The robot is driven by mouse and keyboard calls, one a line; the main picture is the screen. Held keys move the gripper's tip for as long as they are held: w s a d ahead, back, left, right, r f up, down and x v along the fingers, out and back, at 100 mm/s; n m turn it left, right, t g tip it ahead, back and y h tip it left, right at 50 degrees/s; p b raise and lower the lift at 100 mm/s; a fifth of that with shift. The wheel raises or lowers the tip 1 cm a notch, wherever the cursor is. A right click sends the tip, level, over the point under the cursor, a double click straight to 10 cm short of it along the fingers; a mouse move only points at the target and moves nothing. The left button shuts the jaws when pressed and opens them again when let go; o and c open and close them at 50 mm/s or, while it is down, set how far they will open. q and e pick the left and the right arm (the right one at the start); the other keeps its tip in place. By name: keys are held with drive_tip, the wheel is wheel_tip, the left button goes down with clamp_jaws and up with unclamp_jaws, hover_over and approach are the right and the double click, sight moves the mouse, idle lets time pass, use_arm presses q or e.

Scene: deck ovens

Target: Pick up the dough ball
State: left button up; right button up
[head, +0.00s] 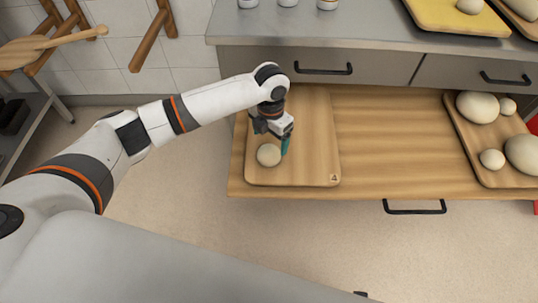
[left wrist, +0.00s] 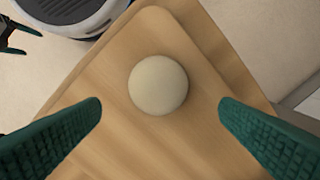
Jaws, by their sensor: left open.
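A round, pale dough ball (head: 268,155) lies near the front left of a wooden board (head: 310,165). My left gripper (head: 281,146) is over this board, just behind and to the right of the ball in the head view. In the left wrist view the dough ball (left wrist: 158,85) sits on the bare board (left wrist: 195,140), ahead of and between two green ribbed fingers (left wrist: 162,118). The fingers are wide apart with nothing between their tips, and neither appears to touch the ball.
The board lies on a pulled-out wooden surface (head: 380,150) below the steel counter (head: 350,30). A second board (head: 470,150) at the right bears several dough balls. Wood between the two boards is clear. A shelf rack (head: 30,100) stands at the left.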

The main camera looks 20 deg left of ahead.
sight(269, 150)
use_arm(q)
drive_tip(key=shift+s+f+b, duration=0.2)
drive_tip(key=shift+f+b, duration=0.1)
drive_tip(key=shift+f, duration=1.25)
drive_tip(key=shift+s+f+b, duration=0.15)
drive_tip(key=shift+f+b, duration=0.1)
drive_tip(key=shift+f, duration=1.3)
use_arm(e)
drive_tip(key=w+r, duration=0.2)
drive_tip(key=r, duration=0.1)
drive_tip(key=shift+a+r, duration=0.15)
use_arm(q)
drive_tip(key=shift+c, duration=0.6)
drive_tip(key=c, duration=0.9)
